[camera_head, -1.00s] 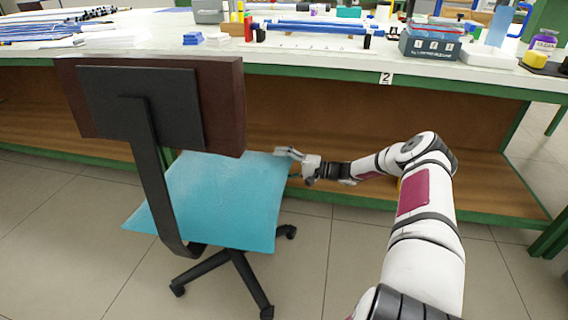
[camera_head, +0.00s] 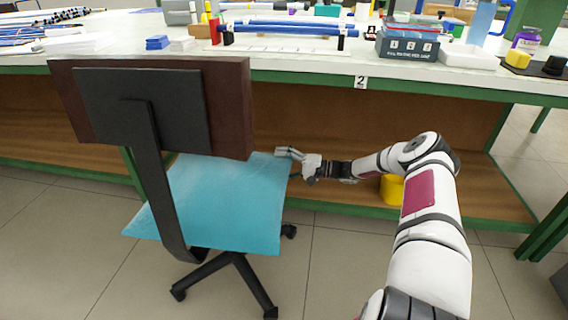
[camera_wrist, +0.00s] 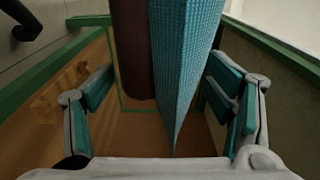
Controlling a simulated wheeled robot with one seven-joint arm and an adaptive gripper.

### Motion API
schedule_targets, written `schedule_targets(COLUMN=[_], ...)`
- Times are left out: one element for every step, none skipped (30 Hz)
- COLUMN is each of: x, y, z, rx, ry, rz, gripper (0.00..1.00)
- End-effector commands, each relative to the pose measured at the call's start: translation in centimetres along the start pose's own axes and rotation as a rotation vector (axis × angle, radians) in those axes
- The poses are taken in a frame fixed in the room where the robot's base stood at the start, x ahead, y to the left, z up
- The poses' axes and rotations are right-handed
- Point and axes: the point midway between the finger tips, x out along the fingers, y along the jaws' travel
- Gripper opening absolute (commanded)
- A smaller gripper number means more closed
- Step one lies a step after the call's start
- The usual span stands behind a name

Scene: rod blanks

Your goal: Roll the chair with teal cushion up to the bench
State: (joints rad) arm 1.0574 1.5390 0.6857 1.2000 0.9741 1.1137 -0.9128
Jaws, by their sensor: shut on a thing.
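The chair with the teal cushion (camera_head: 215,205) stands in front of the bench (camera_head: 300,75), its dark backrest (camera_head: 230,110) toward me and overlapping the bench front in view. Its black wheeled base (camera_head: 235,268) is on the tiled floor. My gripper (camera_head: 284,156) is at the cushion's far right corner and shut on its edge. In the wrist view, the teal cushion (camera_wrist: 183,70) runs between the two fingers of my gripper (camera_wrist: 160,90), with the dark backrest (camera_wrist: 132,50) beside it. The exact finger contact is hard to see.
The bench has a green frame, a brown lower shelf (camera_head: 330,185) and a number 2 label (camera_head: 361,82). Blue rods (camera_head: 290,27), a grey box (camera_head: 408,45) and other items lie on top. A yellow object (camera_head: 392,188) shows behind my arm.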

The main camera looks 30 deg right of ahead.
Motion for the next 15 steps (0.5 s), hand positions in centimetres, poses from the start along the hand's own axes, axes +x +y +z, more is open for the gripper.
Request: schedule_targets(x=[0.12,0.19,0.28,0.34,0.39,0.45,0.48,0.51,0.55,0.56,0.57,0.58,0.58,0.58,0.58], y=[0.13,0.13,0.13,0.13,0.13,0.13,0.13,0.13,0.13,0.13,0.13,0.13,0.13,0.13,0.13], z=[0.08,0.13,0.18,0.22,0.25,0.29,0.31,0.33,0.35,0.36,0.37,0.37,0.37,0.37,0.37], rx=[-0.002,-0.002,-0.002,-0.002,-0.001,-0.001,-0.001,-0.001,-0.001,-0.001,-0.001,-0.001,-0.001,-0.001,-0.001], ry=[-0.003,-0.005,-0.007,-0.008,-0.01,-0.011,-0.012,-0.013,-0.014,-0.014,-0.014,-0.014,-0.015,-0.015,-0.015], rz=[0.002,0.002,0.002,0.002,0.002,0.002,0.002,0.002,0.002,0.002,0.002,0.002,0.002,0.002,0.002], gripper=[0.13,0.13,0.13,0.13,0.13,0.13,0.13,0.13,0.13,0.13,0.13,0.13,0.13,0.13,0.13])
